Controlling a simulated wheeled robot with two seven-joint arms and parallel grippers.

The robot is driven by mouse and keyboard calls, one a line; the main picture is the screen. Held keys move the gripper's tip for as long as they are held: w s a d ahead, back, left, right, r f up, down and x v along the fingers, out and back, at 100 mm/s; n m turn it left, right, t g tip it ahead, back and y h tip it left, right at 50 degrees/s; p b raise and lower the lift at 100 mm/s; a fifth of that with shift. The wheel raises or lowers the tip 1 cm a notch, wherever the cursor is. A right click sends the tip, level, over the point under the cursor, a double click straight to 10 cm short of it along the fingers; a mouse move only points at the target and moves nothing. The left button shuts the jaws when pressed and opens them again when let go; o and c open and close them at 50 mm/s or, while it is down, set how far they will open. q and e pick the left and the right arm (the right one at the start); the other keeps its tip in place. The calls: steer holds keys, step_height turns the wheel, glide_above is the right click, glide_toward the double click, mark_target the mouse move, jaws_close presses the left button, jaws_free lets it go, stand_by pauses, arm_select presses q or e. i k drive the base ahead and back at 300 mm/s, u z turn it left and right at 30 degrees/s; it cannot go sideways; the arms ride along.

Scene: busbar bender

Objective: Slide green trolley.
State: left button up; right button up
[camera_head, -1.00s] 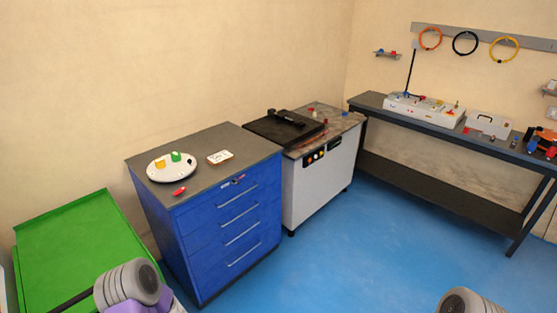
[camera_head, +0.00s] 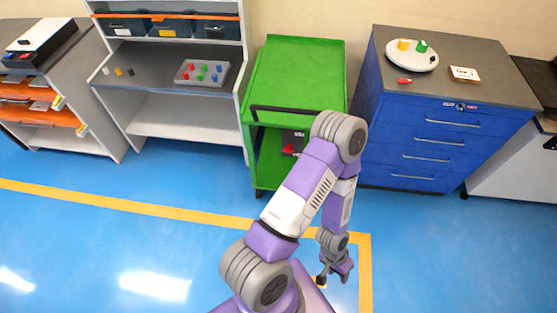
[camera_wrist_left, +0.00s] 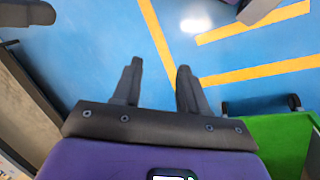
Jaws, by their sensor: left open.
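The green trolley (camera_head: 300,72) stands between the grey shelf unit and the blue drawer cabinet. Its dark handle (camera_head: 290,110) runs along the near edge of the top, partly behind my left arm. My left gripper (camera_head: 336,272) hangs low over the floor in front of the trolley, apart from it. In the left wrist view the gripper (camera_wrist_left: 160,68) has its two fingers apart with only floor between them. My right gripper is not in view.
The blue cabinet (camera_head: 425,135) stands close on the trolley's right, with a white round plate (camera_head: 411,55) on top. The grey shelf unit (camera_head: 190,115) stands close on its left. The trolley's lower shelf holds a dark item with red (camera_head: 291,143). The blue floor in front is clear.

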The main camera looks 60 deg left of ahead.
mark_target(297, 79)
steer(key=u, duration=1.85)
steer(key=k, duration=1.25)
steer(key=u, duration=0.8)
steer(key=i, duration=1.7)
steer(key=z, duration=0.55)
